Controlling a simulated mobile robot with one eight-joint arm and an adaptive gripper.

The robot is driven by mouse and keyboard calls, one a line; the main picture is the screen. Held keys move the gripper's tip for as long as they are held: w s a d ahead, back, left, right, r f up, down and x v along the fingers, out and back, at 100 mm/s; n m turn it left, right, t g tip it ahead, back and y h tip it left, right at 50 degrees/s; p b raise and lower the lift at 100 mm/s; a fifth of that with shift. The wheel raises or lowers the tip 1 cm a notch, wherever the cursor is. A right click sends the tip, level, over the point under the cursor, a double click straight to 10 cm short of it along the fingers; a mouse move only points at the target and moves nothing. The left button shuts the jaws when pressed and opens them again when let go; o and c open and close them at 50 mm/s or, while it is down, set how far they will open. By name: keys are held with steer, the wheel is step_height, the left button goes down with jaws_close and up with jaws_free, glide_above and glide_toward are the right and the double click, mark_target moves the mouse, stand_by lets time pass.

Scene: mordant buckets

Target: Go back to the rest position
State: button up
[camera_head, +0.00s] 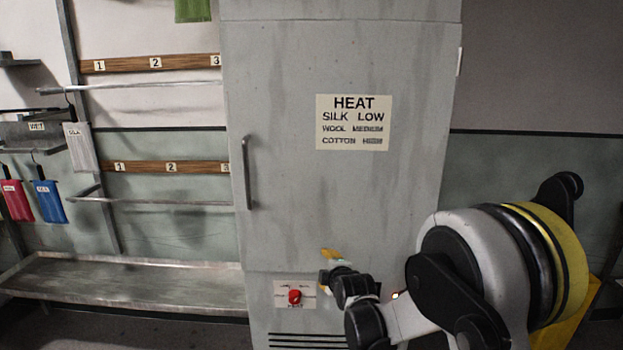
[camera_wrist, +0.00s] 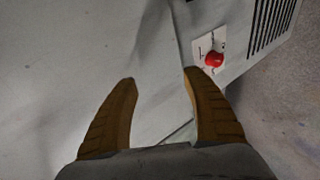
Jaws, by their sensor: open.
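My gripper (camera_wrist: 159,76) is open and empty in the wrist view, its two yellow-brown fingers spread apart before the grey cabinet front. It also shows in the head view (camera_head: 331,255), low in front of the cabinet, close to the right of the red knob. The red knob (camera_head: 295,296) sits on a pale label plate near the cabinet's bottom. In the wrist view the red knob (camera_wrist: 214,59) is just beyond the right fingertip; whether they touch cannot be told. The knob's exact setting is too small to read.
The tall grey cabinet (camera_head: 290,190) has a handle (camera_head: 247,172) and a HEAT sign (camera_head: 353,122). At left are wall rails (camera_head: 150,86), a metal trough (camera_head: 120,285), and hanging pink (camera_head: 17,200) and blue (camera_head: 50,201) cloths. Bare wall lies to the cabinet's right.

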steer(key=s+d+r+m+g+h, duration=0.1)
steer(key=s+d+r+m, duration=0.4)
steer(key=s, duration=0.4)
steer(key=s+d+r+m+g+h, duration=0.1)
steer(key=s+d+r+m, duration=0.4)
steer(key=s, duration=0.4)
steer(key=s+d+f+m+g, duration=0.1)
steer(key=s+m, duration=0.3)
steer(key=s, duration=0.7)
steer(key=s+d+m+g, duration=0.2)
steer(key=s+d+m, duration=0.2)
steer(key=s, duration=0.8)
steer(key=shift+f+h, duration=0.35)
steer(key=shift+h, duration=0.05)
